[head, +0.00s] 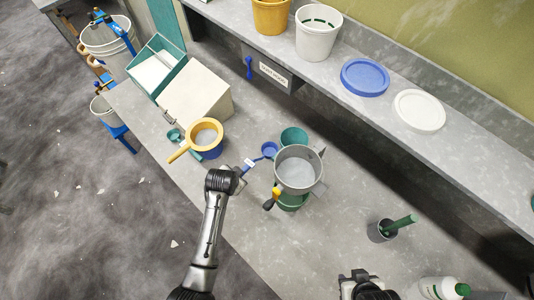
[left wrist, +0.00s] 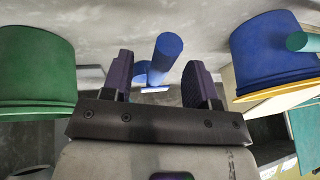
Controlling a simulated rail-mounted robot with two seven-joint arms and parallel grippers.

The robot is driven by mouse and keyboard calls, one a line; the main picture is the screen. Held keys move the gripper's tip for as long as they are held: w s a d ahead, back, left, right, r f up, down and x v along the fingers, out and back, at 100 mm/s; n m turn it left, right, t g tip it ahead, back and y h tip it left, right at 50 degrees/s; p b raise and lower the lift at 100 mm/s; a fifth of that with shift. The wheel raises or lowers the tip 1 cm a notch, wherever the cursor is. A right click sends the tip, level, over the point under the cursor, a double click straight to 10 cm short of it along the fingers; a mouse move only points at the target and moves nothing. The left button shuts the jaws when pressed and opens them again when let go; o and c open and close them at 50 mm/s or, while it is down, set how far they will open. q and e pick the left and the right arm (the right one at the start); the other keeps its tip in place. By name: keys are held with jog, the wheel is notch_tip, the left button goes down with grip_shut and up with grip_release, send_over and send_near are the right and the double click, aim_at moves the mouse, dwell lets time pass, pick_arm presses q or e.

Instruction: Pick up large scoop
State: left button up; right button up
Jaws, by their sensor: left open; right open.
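A blue scoop (head: 269,149) lies on the grey bench, its handle with a white label pointing toward my left arm. In the left wrist view its blue handle (left wrist: 165,55) shows between the two fingers of my open left gripper (left wrist: 158,75), with gaps on both sides. In the head view my left gripper (head: 238,180) is over the handle end, mostly hidden by its wrist. A smaller teal scoop (head: 174,134) lies further left. My right gripper (head: 358,284) is open at the bottom edge, away from the scoops.
A yellow sieve (head: 205,125) sits on a blue pail left of the scoop. A grey metal sieve (head: 298,168) sits on a green pail to the right, with a teal pail (head: 294,136) behind. A metal cup (head: 381,231) with a green handle stands right. Bench between is open.

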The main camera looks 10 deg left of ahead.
pick_arm(q)
jog(key=shift+x, duration=2.3)
jog(key=shift+w+r, duration=0.1)
jog(key=shift+w, duration=0.05)
jog(key=shift+c, duration=0.5)
jog(key=c, duration=0.9)
jog(key=shift+o, duration=0.2)
jog(key=shift+a+r, duration=0.1)
